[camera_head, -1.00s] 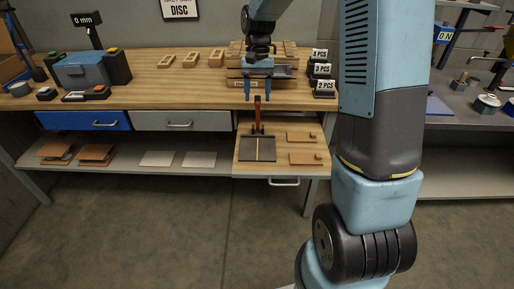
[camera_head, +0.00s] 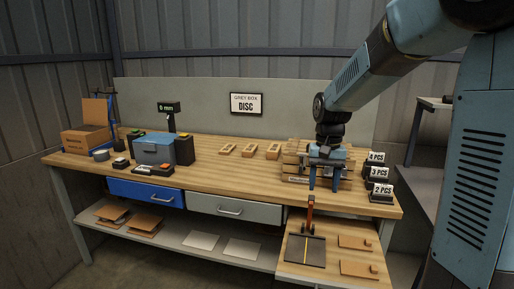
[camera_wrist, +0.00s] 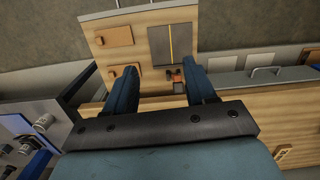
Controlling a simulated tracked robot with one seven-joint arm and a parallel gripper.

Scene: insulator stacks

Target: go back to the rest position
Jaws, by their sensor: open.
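My gripper (camera_head: 323,177) is at the right part of the wooden workbench (camera_head: 215,180), pointing down in front of a stack of wooden pieces (camera_head: 296,158). In the wrist view its two blue fingers (camera_wrist: 160,88) are spread apart with nothing between them. Below it is an open drawer (camera_head: 330,276) with a wooden bed. It holds a dark plate with a yellow line (camera_head: 291,250), a red-handled tool (camera_head: 309,215) and two small wooden boards (camera_head: 357,243). The drawer also shows in the wrist view (camera_wrist: 152,60), beyond the fingertips.
A grey-blue box (camera_head: 154,149), a display (camera_head: 168,108) and a cardboard box (camera_head: 87,138) stand at the left. Three small wooden frames (camera_head: 250,150) lie mid-bench. Signs with piece counts (camera_head: 380,173) stand at the right. A wall sign reads "GREY BOX DISC" (camera_head: 246,104). The bench front centre is clear.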

